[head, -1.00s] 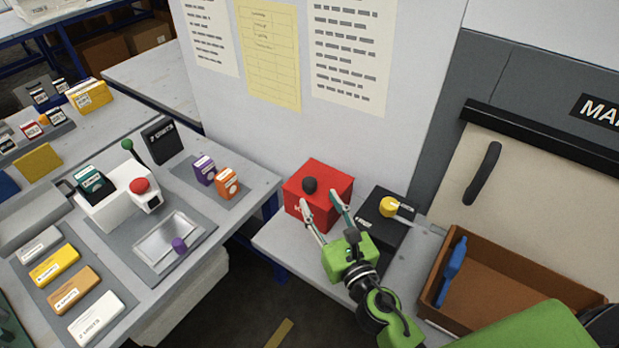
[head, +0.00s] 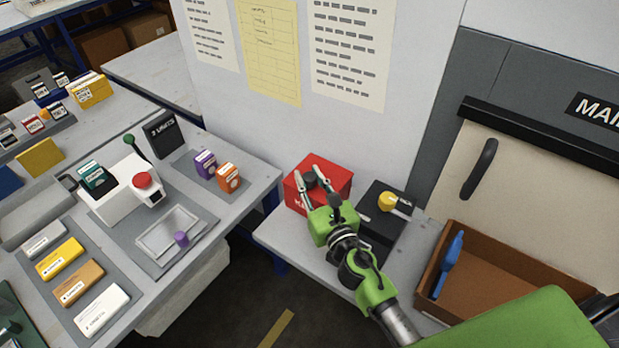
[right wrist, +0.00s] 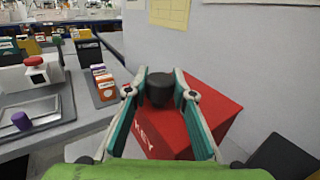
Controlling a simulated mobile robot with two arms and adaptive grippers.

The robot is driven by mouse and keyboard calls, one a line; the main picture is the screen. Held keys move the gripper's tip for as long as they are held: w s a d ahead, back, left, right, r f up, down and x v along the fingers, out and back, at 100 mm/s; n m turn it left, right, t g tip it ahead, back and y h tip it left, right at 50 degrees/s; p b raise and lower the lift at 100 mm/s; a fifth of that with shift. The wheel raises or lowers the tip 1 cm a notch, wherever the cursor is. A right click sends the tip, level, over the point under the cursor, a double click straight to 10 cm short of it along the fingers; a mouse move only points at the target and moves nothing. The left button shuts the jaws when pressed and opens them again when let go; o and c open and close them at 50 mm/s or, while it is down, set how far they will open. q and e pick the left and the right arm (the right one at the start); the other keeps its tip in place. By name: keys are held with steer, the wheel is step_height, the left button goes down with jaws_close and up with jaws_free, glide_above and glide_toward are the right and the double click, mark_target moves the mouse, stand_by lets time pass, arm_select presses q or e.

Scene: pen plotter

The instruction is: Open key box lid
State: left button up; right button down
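The red key box (head: 337,184) stands on the right-hand grey bench against the white panel, its lid shut. It also fills the middle of the right wrist view (right wrist: 215,103), with "KEY" lettering on its front. A black round knob (right wrist: 160,88) sits on top of the lid. My right gripper (head: 308,170) is over the box. Its fingers (right wrist: 160,73) are spread on either side of the knob, with a narrow gap still visible, so it looks open. In the head view the fingers partly hide the knob. My left gripper is not in view.
A black box with a yellow knob (head: 387,201) stands close right of the key box. A brown tray (head: 500,280) holding a blue tool (head: 449,266) is further right. The left bench carries a white machine (head: 120,187) and several small cartons. A floor gap separates the benches.

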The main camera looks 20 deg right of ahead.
steer(key=s+a+b, duration=0.2)
steer(key=s+a, duration=0.5)
steer(key=a, duration=0.2)
steer(key=shift+s+a, duration=0.35)
steer(key=shift+a, duration=0.05)
steer(key=c, duration=1.7)
jaws_free()
steer(key=s, duration=1.2)
steer(key=shift+d, duration=0.45)
